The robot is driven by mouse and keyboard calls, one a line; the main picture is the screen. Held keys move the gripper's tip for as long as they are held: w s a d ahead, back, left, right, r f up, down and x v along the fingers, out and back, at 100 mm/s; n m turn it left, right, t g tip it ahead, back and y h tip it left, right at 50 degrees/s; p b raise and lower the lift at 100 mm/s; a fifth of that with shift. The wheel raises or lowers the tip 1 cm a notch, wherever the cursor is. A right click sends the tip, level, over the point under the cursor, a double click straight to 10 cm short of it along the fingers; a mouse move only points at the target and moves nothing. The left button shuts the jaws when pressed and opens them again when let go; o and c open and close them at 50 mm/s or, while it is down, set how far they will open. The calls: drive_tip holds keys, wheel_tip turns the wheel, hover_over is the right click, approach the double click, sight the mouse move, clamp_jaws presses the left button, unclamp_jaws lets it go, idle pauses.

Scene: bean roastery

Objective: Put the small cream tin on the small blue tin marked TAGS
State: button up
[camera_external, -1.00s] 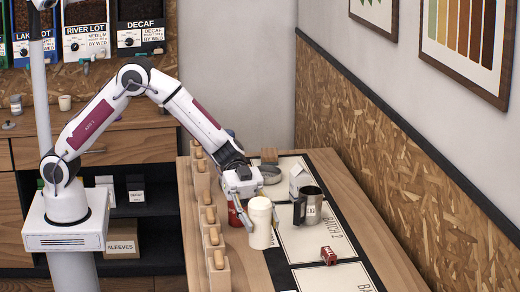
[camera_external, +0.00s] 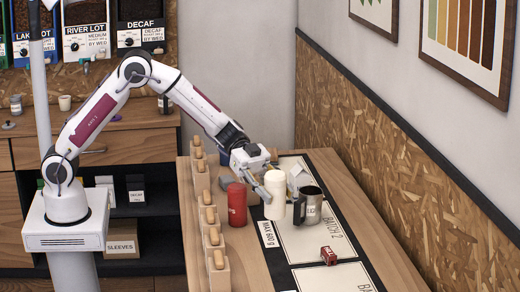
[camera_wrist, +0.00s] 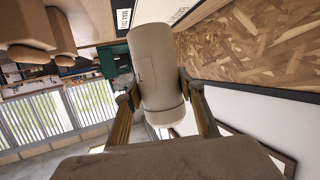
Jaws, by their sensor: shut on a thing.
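The cream tin (camera_external: 275,198) is a tall pale cylinder above the right-hand work table, left of the metal mug. My gripper (camera_external: 268,190) is shut on it, with its fingers on either side. In the wrist view the cream tin (camera_wrist: 157,75) fills the space between my two fingers (camera_wrist: 160,105). It looks upright in the outside view. I cannot tell whether its base is clear of the table. I cannot make out a blue tin marked TAGS; my arm and the held tin hide part of the table.
A red tin (camera_external: 237,204) stands to the left, beside wooden-handled holders (camera_external: 214,238). A small red box (camera_external: 328,256) lies in front. The BATCH 2 mat (camera_external: 305,238) has bare room.

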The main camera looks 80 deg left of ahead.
drive_tip(key=w+a+r+n+t+y, duration=0.2)
drive_tip(key=a, duration=0.9)
drive_tip(key=w+a+r+n+t+y, duration=0.1)
drive_tip(key=a+r+n+t, duration=0.15)
drive_tip(key=a, duration=0.85)
drive_tip(key=w+a+r+n+t+y, duration=0.2)
drive_tip(key=a, duration=0.9)
drive_tip(key=s+a+r+n+y, duration=0.1)
drive_tip(key=s+a+n+y, duration=0.2)
drive_tip(key=a, duration=0.7)
drive_tip(key=s+a+r+n+t+y, duration=0.1)
drive_tip(key=s+a+y, duration=0.3)
drive_tip(key=a, duration=0.7)
drive_tip(key=s+a+r+n+t+y, duration=0.1)
drive_tip(key=s+a+r+n+y, duration=0.1)
drive_tip(key=a, duration=0.9)
drive_tip(key=shift+s+r+n+y, duration=0.2)
drive_tip(key=shift+s+n+y, duration=0.7)
drive_tip(key=shift+n, duration=0.45)
drive_tip(key=shift+f+t, duration=0.15)
drive_tip(key=shift+t, duration=0.1)
wheel_tip(320, 180, down, 6)
drive_tip(key=shift+f, duration=1.85)
